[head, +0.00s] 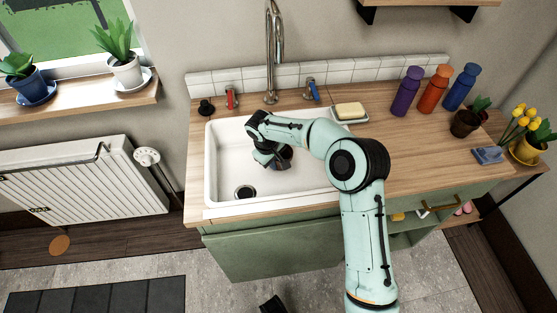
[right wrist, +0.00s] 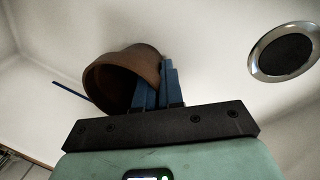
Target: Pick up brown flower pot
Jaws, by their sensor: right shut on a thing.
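The brown flower pot (right wrist: 125,77) is at the blue fingers of my right gripper (right wrist: 158,88) in the right wrist view. It lies tilted there, its open mouth facing left, and looks empty. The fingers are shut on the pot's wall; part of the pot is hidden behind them. In the head view my right gripper (head: 272,158) is down inside the white sink, and the pot (head: 284,158) shows only as a dark shape beside it. Whether the pot touches the sink floor I cannot tell. My left gripper is not in view.
The white sink (head: 222,171) surrounds the gripper, with its drain (head: 245,192) near the front left. The tall faucet (head: 271,50) stands behind. A soap dish (head: 350,113), several bottles (head: 432,88) and a potted plant (head: 465,122) stand to the right.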

